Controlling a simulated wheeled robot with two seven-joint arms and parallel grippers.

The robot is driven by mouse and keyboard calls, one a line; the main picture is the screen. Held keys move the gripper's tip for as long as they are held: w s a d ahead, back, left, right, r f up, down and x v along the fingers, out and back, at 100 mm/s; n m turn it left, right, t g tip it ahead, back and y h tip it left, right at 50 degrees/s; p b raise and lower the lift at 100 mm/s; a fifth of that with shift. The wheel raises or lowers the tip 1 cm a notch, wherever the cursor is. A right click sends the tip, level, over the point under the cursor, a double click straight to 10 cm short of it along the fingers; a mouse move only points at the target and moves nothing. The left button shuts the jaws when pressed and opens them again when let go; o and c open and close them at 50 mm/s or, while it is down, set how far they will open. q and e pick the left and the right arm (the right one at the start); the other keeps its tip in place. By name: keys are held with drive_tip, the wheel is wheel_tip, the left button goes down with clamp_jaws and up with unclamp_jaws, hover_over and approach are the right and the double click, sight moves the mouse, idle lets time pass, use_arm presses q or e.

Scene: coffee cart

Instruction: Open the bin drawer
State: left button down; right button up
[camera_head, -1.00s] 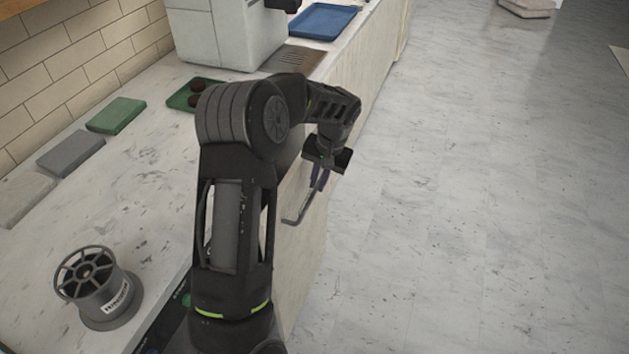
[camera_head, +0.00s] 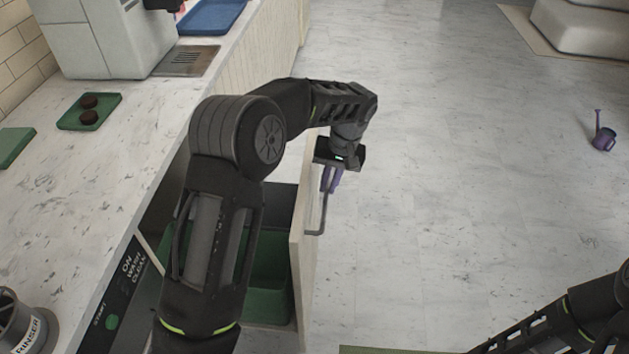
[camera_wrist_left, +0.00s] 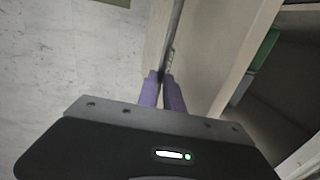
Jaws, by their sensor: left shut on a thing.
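The bin drawer's pale front panel (camera_head: 303,235) stands out from the counter, and a green bin (camera_head: 268,275) shows inside the drawer behind my left arm. A thin grey bar handle (camera_head: 323,215) is on the outer face of the front. My left gripper (camera_head: 331,182) has its purple fingers shut on the handle. In the left wrist view the fingers (camera_wrist_left: 162,92) close around the handle bar (camera_wrist_left: 173,40), with the drawer front beside it. My right arm shows at the lower right of the head view, but its gripper is not visible.
The marble counter (camera_head: 90,190) lies on the left with a green tray (camera_head: 89,111) and a rinser (camera_head: 22,325). A purple watering can (camera_head: 602,136) stands on the floor at the right. The floor beyond the drawer front is clear.

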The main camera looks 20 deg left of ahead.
use_arm(q)
drive_tip(key=c, duration=1.5)
unclamp_jaws()
drive_tip(key=r, duration=0.2)
drive_tip(key=d+r, duration=0.1)
drive_tip(key=r, duration=0.4)
drive_tip(key=shift+w+d+r, duration=0.25)
drive_tip(key=shift+r, duration=0.1)
